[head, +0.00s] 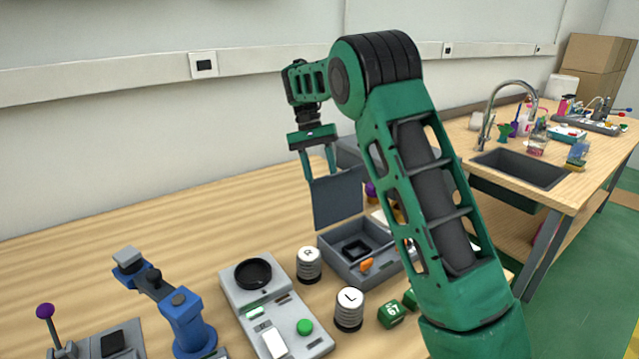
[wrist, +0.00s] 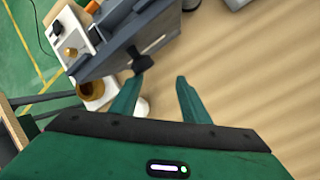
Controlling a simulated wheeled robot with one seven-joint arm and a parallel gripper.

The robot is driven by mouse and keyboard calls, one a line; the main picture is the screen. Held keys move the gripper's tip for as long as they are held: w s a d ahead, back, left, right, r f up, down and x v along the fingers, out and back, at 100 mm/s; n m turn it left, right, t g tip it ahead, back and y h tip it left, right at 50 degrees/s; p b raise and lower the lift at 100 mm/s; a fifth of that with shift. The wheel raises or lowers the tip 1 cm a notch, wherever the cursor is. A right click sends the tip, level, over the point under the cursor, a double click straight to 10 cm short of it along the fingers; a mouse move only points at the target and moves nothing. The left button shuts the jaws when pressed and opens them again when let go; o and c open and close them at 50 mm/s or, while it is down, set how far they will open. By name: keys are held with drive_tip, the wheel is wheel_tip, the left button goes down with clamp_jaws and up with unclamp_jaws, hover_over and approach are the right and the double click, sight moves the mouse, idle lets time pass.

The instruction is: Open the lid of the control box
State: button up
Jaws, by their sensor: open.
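The control box (head: 335,264) is a grey box on the table, right of centre in the head view. Its dark grey lid (head: 338,199) stands raised, close to upright, at the box's back edge. A black square part and an orange part show inside. My gripper (head: 319,178) is above and behind the lid, fingers pointing down, open and empty. In the wrist view, the lid (wrist: 115,52) is a grey panel with a black tab, close to the left fingertip. I cannot tell whether they touch. My arm hides the box's right side in the head view.
A scale-like device (head: 275,305) and two round weights marked R (head: 309,264) and L (head: 349,309) stand left of and in front of the box. A green cube (head: 391,314) is near. A blue device (head: 180,305) stands farther left. The table's back left is clear.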

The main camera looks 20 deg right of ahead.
drive_tip(key=s+a+r, duration=0.5)
drive_tip(key=a+r, duration=0.5)
drive_tip(key=r, duration=0.1)
drive_tip(key=shift+a, duration=0.25)
